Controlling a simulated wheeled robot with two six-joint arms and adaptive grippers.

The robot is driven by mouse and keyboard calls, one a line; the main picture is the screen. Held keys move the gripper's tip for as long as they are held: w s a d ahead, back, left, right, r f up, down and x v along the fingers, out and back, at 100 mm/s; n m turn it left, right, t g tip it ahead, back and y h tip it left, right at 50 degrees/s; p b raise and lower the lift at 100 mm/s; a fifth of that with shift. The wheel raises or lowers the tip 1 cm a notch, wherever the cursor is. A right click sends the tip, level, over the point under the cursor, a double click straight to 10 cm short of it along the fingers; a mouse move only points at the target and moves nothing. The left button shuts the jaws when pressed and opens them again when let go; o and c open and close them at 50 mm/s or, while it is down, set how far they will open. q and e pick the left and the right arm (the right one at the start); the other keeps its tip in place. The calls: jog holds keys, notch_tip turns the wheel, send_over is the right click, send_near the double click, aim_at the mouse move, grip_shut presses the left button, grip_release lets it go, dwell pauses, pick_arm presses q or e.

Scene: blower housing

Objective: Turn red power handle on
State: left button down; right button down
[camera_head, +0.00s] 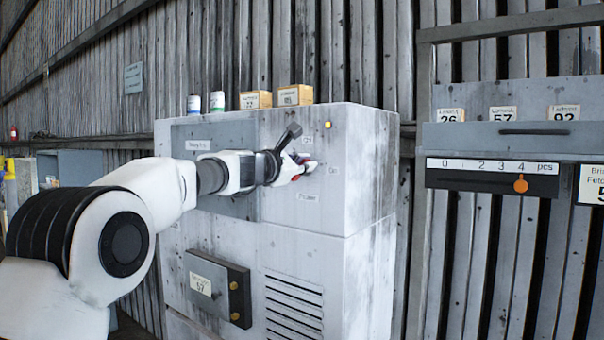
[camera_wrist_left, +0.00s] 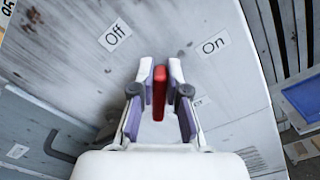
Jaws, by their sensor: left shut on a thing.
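The red power handle (camera_wrist_left: 159,92) stands between the two fingers of my left gripper (camera_wrist_left: 160,80) in the left wrist view. The gripper is shut on it. Its upper end points between the "Off" label (camera_wrist_left: 115,36) on the left and the "On" label (camera_wrist_left: 213,44) on the right. In the head view, my left gripper (camera_head: 305,166) is at the front of the grey cabinet (camera_head: 350,215), with a little red showing at its fingers. The fingers partly hide the handle and its base. My right gripper is in neither view.
A dark box labelled 57 (camera_head: 217,287) juts from the lower cabinet front. Small boxes (camera_head: 295,95) and cans (camera_head: 217,101) stand on top. A wall drawer with a 0 to 4 scale (camera_head: 492,167) is at the right. A bent dark handle (camera_wrist_left: 62,147) is at lower left in the wrist view.

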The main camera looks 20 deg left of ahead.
pick_arm(q)
jog(key=m+b, duration=0.1)
jog(key=m, duration=0.1)
jog(key=f+m+b, duration=0.1)
jog(key=m, duration=0.1)
jog(key=m+b, duration=0.2)
jog(key=shift+s+d+f, duration=0.1)
jog(key=shift+d+f, duration=0.2)
jog(key=m+b, duration=0.1)
jog(key=m, duration=0.2)
jog(key=shift+b, duration=0.3)
jog(key=shift+m, duration=0.4)
jog(key=shift+s+r, duration=0.1)
jog(key=shift+r, duration=0.1)
jog(key=c, duration=1.2)
grip_release()
jog(key=shift+o, duration=0.2)
jog(key=shift+w+a+f, duration=0.1)
jog(key=shift+w+f, duration=0.25)
jog(key=shift+w, duration=0.05)
jog(key=v, duration=1.2)
